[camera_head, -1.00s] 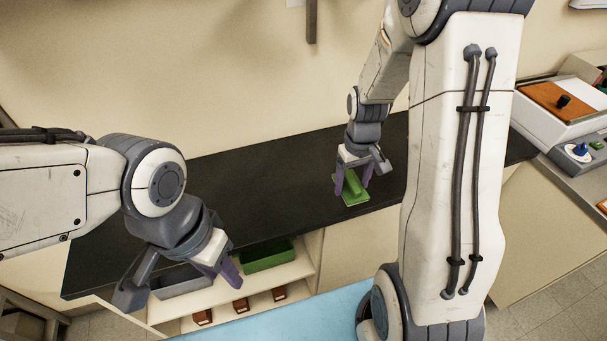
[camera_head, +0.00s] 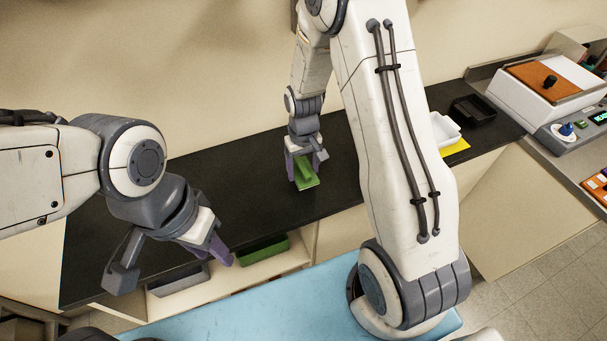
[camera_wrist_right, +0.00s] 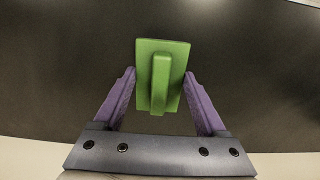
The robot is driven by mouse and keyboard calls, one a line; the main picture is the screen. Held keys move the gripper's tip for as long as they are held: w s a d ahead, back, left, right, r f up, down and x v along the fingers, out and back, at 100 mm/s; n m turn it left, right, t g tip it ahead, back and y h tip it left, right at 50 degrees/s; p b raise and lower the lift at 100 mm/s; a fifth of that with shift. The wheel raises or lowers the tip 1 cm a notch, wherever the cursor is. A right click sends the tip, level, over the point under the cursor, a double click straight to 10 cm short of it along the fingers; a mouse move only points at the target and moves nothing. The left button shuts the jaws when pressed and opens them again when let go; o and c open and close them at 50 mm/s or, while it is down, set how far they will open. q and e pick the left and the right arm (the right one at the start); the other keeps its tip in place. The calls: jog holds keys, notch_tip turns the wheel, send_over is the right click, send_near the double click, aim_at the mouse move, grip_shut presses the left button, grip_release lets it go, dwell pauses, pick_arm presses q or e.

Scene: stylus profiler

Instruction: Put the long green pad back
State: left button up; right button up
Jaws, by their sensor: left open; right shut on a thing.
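The green pad (camera_head: 306,182), a flat plate with a raised bar handle, is in my right gripper (camera_head: 303,167) over the black counter. In the right wrist view the pad (camera_wrist_right: 173,90) sits between the two purple fingers of the right gripper (camera_wrist_right: 159,75), which is shut on it. I cannot tell whether the pad touches the counter. My left gripper (camera_head: 222,254) is open and empty, in front of the counter's front edge near the shelf. A green bin (camera_head: 262,256) and a grey bin (camera_head: 178,284) stand on the shelf below the counter.
The black counter (camera_head: 240,195) is clear around the pad. Further right are a white tray (camera_head: 445,128) on a yellow sheet (camera_head: 457,148), a black tray (camera_head: 473,109) and a white instrument (camera_head: 548,85). A light blue surface (camera_head: 270,305) lies in front of the shelf.

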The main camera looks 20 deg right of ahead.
aim_at(304, 179)
notch_tip(304, 179, down, 3)
jog(key=shift+f+p, duration=0.15)
jog(key=shift+p, duration=0.35)
jog(key=shift+f, duration=0.25)
jog(key=shift+f, duration=0.15)
jog(key=o, duration=1.2)
jog(key=shift+o, duration=0.2)
